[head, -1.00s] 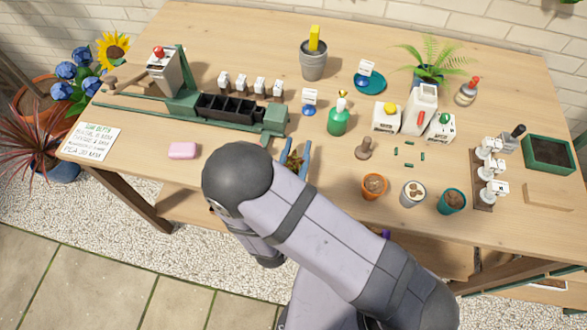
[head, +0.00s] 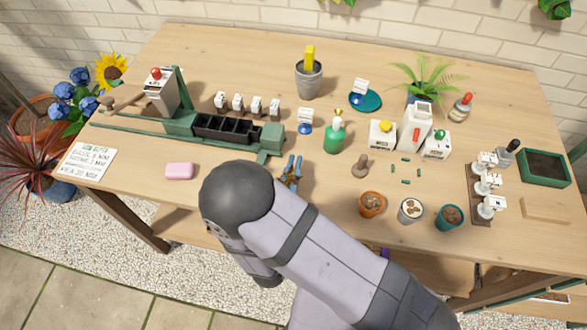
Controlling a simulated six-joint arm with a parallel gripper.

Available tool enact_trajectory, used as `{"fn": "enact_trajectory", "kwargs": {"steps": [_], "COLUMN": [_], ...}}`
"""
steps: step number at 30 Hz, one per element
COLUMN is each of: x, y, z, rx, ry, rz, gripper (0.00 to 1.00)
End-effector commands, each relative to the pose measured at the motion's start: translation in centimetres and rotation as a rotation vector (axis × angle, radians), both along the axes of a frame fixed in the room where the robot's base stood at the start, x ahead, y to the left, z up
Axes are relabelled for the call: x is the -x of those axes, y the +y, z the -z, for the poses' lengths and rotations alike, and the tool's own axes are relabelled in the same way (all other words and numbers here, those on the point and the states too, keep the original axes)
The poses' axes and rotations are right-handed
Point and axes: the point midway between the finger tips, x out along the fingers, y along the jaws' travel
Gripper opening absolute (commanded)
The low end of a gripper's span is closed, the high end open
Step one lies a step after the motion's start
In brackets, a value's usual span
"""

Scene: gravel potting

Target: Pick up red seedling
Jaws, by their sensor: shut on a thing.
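My gripper (head: 291,173) has two blue fingers. They are close together over the bare table, just in front of the green bench frame. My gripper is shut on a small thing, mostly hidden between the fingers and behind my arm. A little brown shows there, but I cannot tell whether it is the red seedling. I cannot make out a red seedling anywhere else in the head view. The black cell tray (head: 228,129) sits in the green frame (head: 272,138), behind and left of my gripper.
A pink block (head: 179,171) lies to the left. A brown stamp-like piece (head: 360,168), a green bottle (head: 334,137), a terracotta pot (head: 371,204), a grey pot (head: 411,210) and a teal pot (head: 449,217) stand to the right. Several small green pieces (head: 405,171) lie behind the pots.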

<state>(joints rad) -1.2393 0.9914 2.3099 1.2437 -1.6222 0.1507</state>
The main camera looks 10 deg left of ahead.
Motion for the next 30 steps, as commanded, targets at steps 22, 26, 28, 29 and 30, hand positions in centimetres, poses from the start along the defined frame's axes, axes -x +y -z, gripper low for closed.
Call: {"fn": "enact_trajectory", "kwargs": {"steps": [22, 26, 28, 29, 30], "x": [0.0, 0.0, 0.0, 0.0, 0.0], "y": [0.0, 0.0, 0.0, 0.0, 0.0], "z": [-8.4, -8.8, -8.9, -8.9, -8.9], "rx": [-0.003, -0.001, 0.0, 0.0, 0.0], "ry": [0.0, 0.0, 0.0, 0.0, 0.0], "rz": [0.0, 0.0, 0.0, 0.0, 0.0], "gripper": [0.0, 0.0, 0.0, 0.0, 0.0]}}
